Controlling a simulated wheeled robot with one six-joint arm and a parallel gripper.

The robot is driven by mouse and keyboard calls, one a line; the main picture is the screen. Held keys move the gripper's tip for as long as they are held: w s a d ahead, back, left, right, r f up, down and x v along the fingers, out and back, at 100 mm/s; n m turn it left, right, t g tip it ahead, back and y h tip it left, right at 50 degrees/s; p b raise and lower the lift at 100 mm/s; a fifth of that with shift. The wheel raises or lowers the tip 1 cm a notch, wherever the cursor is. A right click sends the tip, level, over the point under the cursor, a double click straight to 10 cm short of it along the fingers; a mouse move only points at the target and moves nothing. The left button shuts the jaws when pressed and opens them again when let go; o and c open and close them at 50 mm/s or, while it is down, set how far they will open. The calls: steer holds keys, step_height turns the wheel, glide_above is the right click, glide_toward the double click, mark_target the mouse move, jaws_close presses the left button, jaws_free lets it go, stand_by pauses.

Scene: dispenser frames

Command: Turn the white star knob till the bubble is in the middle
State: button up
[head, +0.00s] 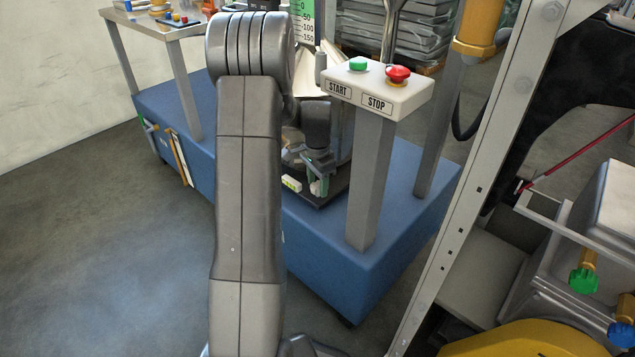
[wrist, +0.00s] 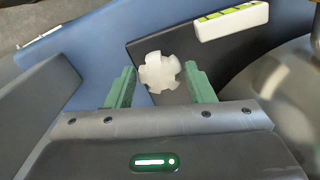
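The white star knob (wrist: 160,72) sits on a dark plate, between and just beyond my fingertips in the wrist view. In the head view the knob (head: 315,188) is small and low beside my gripper (head: 319,172). My gripper (wrist: 159,74) is open, with a green finger on each side of the knob and a narrow gap at each side. The white level with a yellow-green vial (wrist: 232,20) lies at the upper right of the wrist view. In the head view the level (head: 291,183) is left of the knob. I cannot make out where its bubble stands.
The dark plate (wrist: 190,52) rests on a blue base (head: 340,240). A post with a START and STOP box (head: 378,88) stands right of my gripper in the head view. A rounded grey metal body (wrist: 278,110) is close to the right finger.

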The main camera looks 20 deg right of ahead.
steer(key=c, duration=0.5)
steer(key=shift+c, duration=0.2)
steer(key=shift+r+n+p, duration=0.1)
steer(key=shift+n+p, duration=0.2)
steer(key=shift+p, duration=0.05)
steer(key=n+p, duration=0.3)
steer(key=shift+r, duration=0.1)
steer(key=n+p, duration=0.2)
steer(key=n, duration=0.4)
steer(key=shift+s+d+p, duration=0.1)
steer(key=shift+p, duration=0.3)
steer(key=n+p, duration=0.1)
steer(key=n, duration=0.4)
steer(key=shift+p, duration=0.3)
steer(key=o, duration=1)
